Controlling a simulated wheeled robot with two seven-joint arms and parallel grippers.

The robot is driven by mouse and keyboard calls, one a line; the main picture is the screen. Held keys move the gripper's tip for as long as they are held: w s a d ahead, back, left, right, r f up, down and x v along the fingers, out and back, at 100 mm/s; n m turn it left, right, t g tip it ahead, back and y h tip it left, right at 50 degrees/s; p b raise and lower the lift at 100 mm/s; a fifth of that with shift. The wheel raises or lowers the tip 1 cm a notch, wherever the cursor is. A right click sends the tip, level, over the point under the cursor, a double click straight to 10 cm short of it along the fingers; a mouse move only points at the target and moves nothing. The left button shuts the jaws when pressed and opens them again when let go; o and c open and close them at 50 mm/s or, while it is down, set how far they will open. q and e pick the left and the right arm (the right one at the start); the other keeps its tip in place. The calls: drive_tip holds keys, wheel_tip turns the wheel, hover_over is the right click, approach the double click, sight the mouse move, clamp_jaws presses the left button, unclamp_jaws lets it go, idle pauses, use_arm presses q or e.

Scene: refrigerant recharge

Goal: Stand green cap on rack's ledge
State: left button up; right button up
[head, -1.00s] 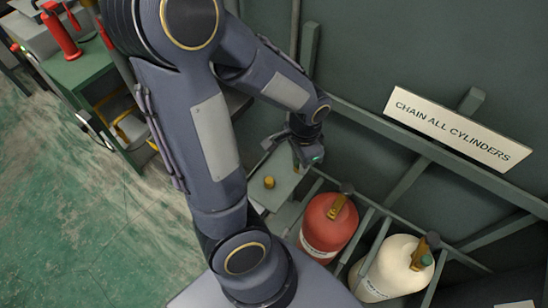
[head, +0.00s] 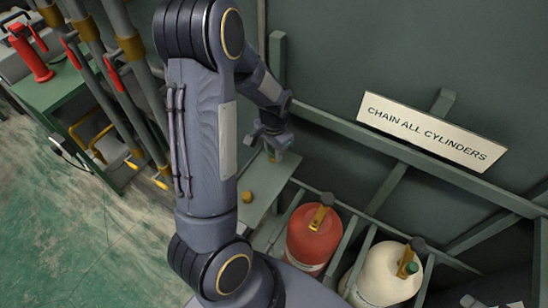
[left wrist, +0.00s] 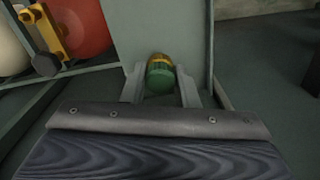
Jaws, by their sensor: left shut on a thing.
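My left gripper (head: 271,152) is over the far end of the rack's grey-green ledge (head: 268,185) in the head view. It is shut on the green cap (left wrist: 160,78), which shows between the two fingers in the left wrist view. A brass-yellow part shows just beyond the green cap there; I cannot tell whether it belongs to it. A small yellow cap (head: 247,196) stands on the ledge, nearer to me than the gripper. I cannot tell whether the green cap touches the ledge.
A red cylinder (head: 312,240) and a white cylinder (head: 383,277) stand in the rack right of the ledge, with brass valves; the white one's has a green part. Rack rails (head: 395,148) and a sign (head: 432,132) are behind. Pipes (head: 125,85) and a green bench are at left.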

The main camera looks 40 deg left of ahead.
sight(274, 165)
use_arm(q)
drive_tip(key=shift+w+a+f, duration=0.2)
drive_tip(key=shift+w+f, duration=0.1)
drive_tip(key=shift+f, duration=0.25)
drive_tip(key=shift+f+b, duration=0.3)
drive_tip(key=shift+f, duration=1.1)
drive_tip(key=shift+f, duration=0.1)
drive_tip(key=shift+f, duration=0.15)
drive_tip(key=o, duration=1)
drive_tip(key=shift+c, duration=0.2)
